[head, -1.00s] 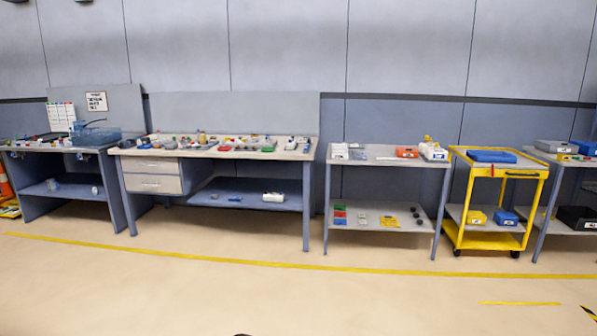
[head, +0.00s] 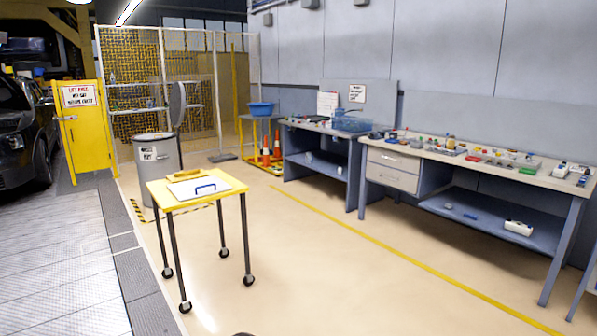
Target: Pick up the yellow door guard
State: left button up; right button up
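A small yellow object (head: 186,175) lies at the back of the yellow wheeled table (head: 222,192), left of centre in the head view. It may be the yellow door guard, but it is too small to tell for sure. A pale flat panel with a blue handle (head: 205,188) lies in front of it on the same table. Neither of my grippers is in view, so nothing shows in their grasp.
A grey bin (head: 155,165) stands behind the table, near a yellow cabinet with a sign (head: 85,130). A dark car (head: 22,135) is at far left. Workbenches (head: 470,160) line the right wall. Orange cones (head: 277,147) stand at the back. Open floor lies between table and benches.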

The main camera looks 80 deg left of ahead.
aim_at(193, 174)
jog(key=u, duration=3.35)
jog(key=i+j+u, duration=0.3)
jog(key=i, duration=0.5)
jog(key=i+u, duration=0.3)
jog(key=i, duration=1.85)
jog(key=i+z, duration=0.15)
jog(key=i, duration=0.55)
jog(key=i+j+z, duration=0.15)
jog(key=i, duration=0.5)
jog(key=i+j+z, duration=0.2)
jog(key=i+z, duration=0.2)
jog(key=i+j+z, duration=0.4)
jog(key=i+l, duration=0.05)
